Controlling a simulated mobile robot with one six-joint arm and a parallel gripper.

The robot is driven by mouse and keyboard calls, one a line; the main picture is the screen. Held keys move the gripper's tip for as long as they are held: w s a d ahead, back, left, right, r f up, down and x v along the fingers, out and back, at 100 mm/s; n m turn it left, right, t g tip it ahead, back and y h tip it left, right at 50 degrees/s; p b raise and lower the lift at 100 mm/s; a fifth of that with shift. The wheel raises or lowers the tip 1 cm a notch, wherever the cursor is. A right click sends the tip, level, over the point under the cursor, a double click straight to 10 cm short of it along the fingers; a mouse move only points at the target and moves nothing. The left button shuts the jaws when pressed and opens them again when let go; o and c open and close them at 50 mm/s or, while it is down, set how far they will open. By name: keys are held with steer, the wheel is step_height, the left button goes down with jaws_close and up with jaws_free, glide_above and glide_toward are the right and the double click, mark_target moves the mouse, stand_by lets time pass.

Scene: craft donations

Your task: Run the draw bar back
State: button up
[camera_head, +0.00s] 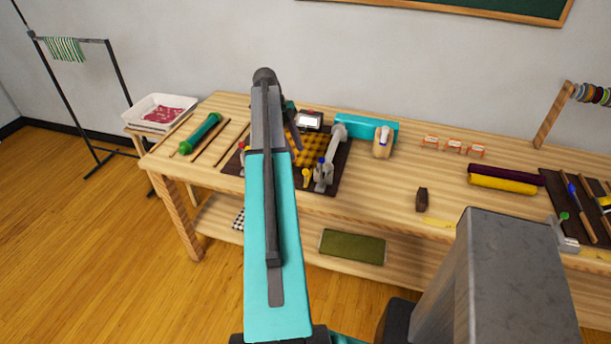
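No part can be surely told as the draw bar. A grey clamp-like fixture with a lever (325,172) stands on the dark mat (334,188), right of a yellow checked cloth (304,152). A teal block (352,122) is behind it on the workbench. A second grey fixture with a green knob (564,236) is at the bench's right front edge. My teal arm rises through the picture and hides the left part of the mat. Dark parts, seemingly of my gripper (291,122), show beside the arm's upper end above the mat. The fingers are mostly hidden, and their opening and contact cannot be told.
On the workbench (375,200) are a green roller (200,133), a dark brown block (421,199), purple and yellow rolls (503,183) and small orange-white boxes (453,146). A white tray (156,112) stands left. The bench's middle is mostly clear.

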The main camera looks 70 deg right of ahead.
steer(key=shift+p+x, duration=1.9)
steer(key=shift+x, duration=4.15)
jaws_close()
